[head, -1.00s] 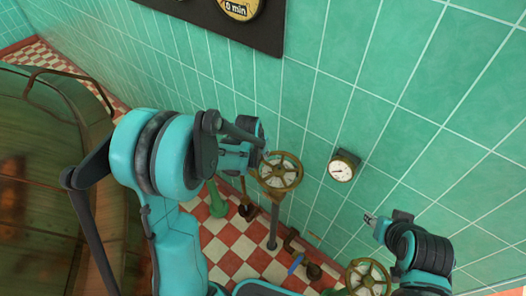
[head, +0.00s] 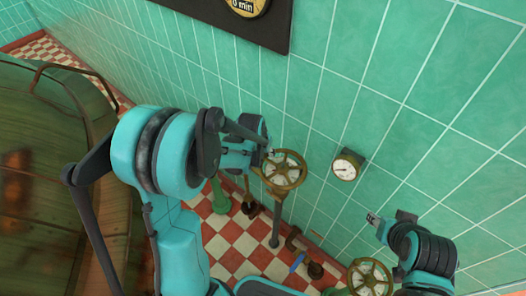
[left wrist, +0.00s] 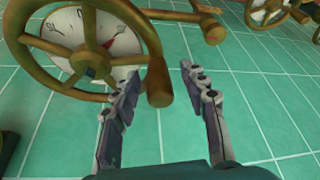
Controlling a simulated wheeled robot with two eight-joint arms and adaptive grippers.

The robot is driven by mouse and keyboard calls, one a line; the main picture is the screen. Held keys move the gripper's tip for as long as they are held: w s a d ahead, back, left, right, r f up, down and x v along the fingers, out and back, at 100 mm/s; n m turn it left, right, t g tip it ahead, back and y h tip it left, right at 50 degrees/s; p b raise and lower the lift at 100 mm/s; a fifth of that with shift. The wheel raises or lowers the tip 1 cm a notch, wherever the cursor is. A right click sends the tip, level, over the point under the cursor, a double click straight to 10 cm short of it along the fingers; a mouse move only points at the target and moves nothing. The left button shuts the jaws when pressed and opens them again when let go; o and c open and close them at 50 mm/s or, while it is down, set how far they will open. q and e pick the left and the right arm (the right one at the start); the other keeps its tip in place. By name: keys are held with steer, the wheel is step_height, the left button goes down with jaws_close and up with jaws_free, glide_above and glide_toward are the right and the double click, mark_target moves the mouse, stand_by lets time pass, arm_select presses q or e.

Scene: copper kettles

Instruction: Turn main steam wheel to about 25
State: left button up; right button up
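A brass spoked handwheel (head: 283,182) stands on a post before the tiled wall. My left gripper (head: 268,154) is at its upper left rim. In the left wrist view the wheel (left wrist: 93,62) fills the upper left, with a white, red-marked dial (left wrist: 118,40) showing behind its spokes. A brown knob (left wrist: 159,84) on the rim shows between the two spread fingers of my left gripper (left wrist: 158,76). The fingers look apart from the knob. My right gripper (head: 373,219) is away from the wheel, lower right; its fingers are too small to judge.
A small round gauge (head: 345,167) is on the wall right of the wheel. A second handwheel (head: 370,278) stands near my right arm. A large copper kettle (head: 50,190) fills the left. A dark board with a yellow dial (head: 246,6) hangs above.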

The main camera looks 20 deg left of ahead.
arm_select(q)
steer(key=shift+r, duration=0.1)
steer(key=v, duration=1.1)
steer(key=shift+s+r, duration=0.25)
steer(key=shift+r, duration=0.1)
